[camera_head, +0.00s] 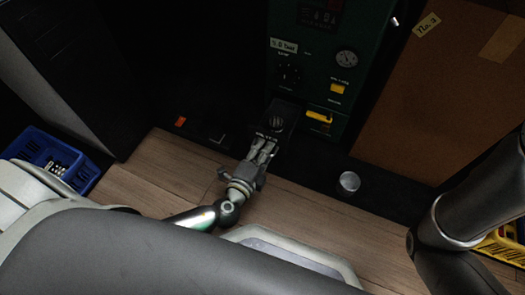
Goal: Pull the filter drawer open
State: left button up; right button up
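A dark green machine panel (322,60) stands at the back, with a dial, a knob and yellow parts. A black box-shaped part (284,116) with a small round grille and a pale label juts out at its lower left; it may be the filter drawer, but I cannot be sure. My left gripper (263,148) is at the lower front of this part, its fingers pointing at it. The fingers are close together, and whether they touch or grip anything is too dark and small to tell. My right gripper is out of view; only my dark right arm shows at the right.
A blue crate (84,178) with metal parts is at the left. A brown board (425,100) leans at the right. A small silver cylinder (349,182) stands in front of the machine. A yellow crate (503,248) is partly hidden at the lower right. Wooden surface (165,178) lies bare left of my gripper.

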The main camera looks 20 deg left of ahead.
aim_at(262, 131)
pick_arm(q)
jog(key=shift+r, duration=0.55)
jog(key=o, duration=0.8)
jog(key=r, duration=0.8)
jog(key=shift+w, duration=0.35)
jog(key=shift+o, duration=0.2)
jog(key=shift+a+r, duration=0.15)
jog(key=shift+r, duration=0.3)
jog(key=shift+s+r, duration=0.2)
jog(key=shift+r, duration=0.25)
jog(key=c, duration=0.6)
jog(key=shift+s+f, duration=0.1)
jog(key=shift+f, duration=0.05)
jog(key=shift+c, duration=1.2)
jog(key=shift+f, duration=0.15)
jog(key=shift+f, duration=0.1)
